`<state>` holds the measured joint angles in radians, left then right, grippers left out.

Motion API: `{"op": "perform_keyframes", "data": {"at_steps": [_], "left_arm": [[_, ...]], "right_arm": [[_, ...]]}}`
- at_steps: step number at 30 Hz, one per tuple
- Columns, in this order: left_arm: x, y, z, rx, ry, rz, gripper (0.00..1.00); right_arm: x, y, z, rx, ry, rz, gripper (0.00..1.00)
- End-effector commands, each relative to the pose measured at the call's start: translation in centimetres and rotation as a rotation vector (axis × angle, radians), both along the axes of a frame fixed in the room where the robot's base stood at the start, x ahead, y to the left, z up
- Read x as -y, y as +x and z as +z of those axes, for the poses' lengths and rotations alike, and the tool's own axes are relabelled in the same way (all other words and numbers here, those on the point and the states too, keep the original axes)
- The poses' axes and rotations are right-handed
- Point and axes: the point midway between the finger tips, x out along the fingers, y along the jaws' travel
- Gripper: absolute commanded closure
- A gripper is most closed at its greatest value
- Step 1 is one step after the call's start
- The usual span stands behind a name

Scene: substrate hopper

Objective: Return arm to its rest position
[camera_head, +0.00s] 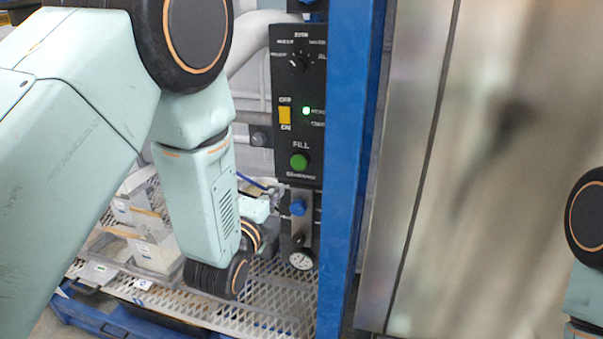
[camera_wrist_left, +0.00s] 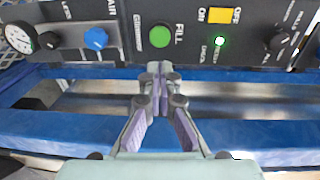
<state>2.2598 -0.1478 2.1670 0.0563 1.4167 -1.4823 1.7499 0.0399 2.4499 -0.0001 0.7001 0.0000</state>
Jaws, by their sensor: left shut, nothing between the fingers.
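My left arm comes in from the left in the head view and bends down in front of the control panel (camera_head: 290,70). My left gripper (camera_head: 272,195) is partly hidden behind my wrist, beside the blue knob (camera_head: 297,207). In the left wrist view my left gripper (camera_wrist_left: 160,70) is shut and empty, its fingertips just short of the green FILL button (camera_wrist_left: 160,37) in the picture. I cannot tell the gap in depth. My right arm shows only as a piece at the right edge of the head view; its gripper is out of view.
The panel has a yellow OFF/ON switch (camera_head: 285,115), a lit green lamp (camera_head: 306,111) and a gauge (camera_head: 301,260). A blue post (camera_head: 345,150) and a large metal surface (camera_head: 480,170) stand to the right.

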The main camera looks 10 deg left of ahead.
Motion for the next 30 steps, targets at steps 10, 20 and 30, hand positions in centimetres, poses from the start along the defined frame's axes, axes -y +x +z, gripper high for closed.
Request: {"op": "perform_keyframes", "data": {"at_steps": [10,20,30], "left_arm": [[-0.3,-1.3,-3.9,-0.190,-0.400,0.071,1.00],[-2.5,-12.6,-18.2,-0.685,-1.006,0.515,1.00],[-3.7,-31.6,-28.6,-1.059,-1.228,1.142,1.00]], "right_arm": [[0.0,0.0,0.0,0.000,0.000,0.000,0.60],[0.0,0.0,-0.2,0.000,0.000,0.000,0.60],[0.0,0.0,-0.5,0.000,0.000,0.000,0.60]]}}
